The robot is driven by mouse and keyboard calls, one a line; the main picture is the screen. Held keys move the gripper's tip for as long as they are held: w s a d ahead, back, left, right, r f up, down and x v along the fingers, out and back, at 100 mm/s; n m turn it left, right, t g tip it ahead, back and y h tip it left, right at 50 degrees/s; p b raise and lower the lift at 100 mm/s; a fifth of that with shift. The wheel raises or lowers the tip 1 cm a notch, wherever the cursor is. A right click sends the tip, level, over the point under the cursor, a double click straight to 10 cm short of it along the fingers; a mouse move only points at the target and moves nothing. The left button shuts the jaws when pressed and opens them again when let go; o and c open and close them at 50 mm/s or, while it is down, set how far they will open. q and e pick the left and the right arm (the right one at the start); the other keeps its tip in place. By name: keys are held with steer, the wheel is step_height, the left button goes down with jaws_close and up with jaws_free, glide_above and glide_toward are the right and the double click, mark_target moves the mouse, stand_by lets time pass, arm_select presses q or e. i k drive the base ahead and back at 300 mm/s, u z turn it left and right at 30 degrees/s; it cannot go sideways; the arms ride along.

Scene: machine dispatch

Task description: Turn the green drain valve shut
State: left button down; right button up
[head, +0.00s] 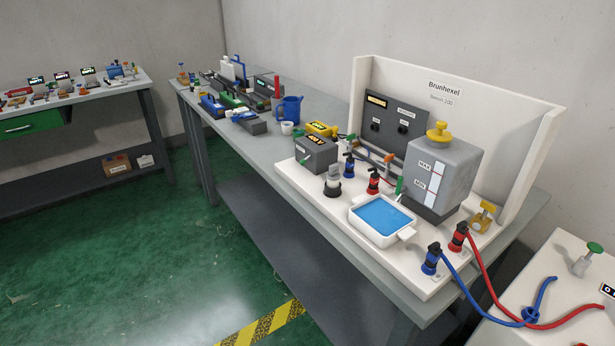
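A small green lever (399,186) stands roughly upright at the left foot of the grey tank (445,172), just behind the white tray (361,222) of blue liquid. It looks like the drain valve, but its fitting is too small to make out. Another green handle (595,247) sits on a metal stem on the white surface at the lower right. Smaller green tips show by the grey box (317,155) and the grey pipe behind it. Neither gripper is in view.
A yellow valve (483,216) is right of the tank. Blue (431,259) and red (459,237) connectors at the front carry hoses to the right. A blue jug (289,110) and white cup (287,128) stand farther left.

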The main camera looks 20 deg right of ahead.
mark_target(398, 190)
steer(key=u, duration=0.4)
steer(key=i, duration=3.45)
steer(key=z, duration=4.3)
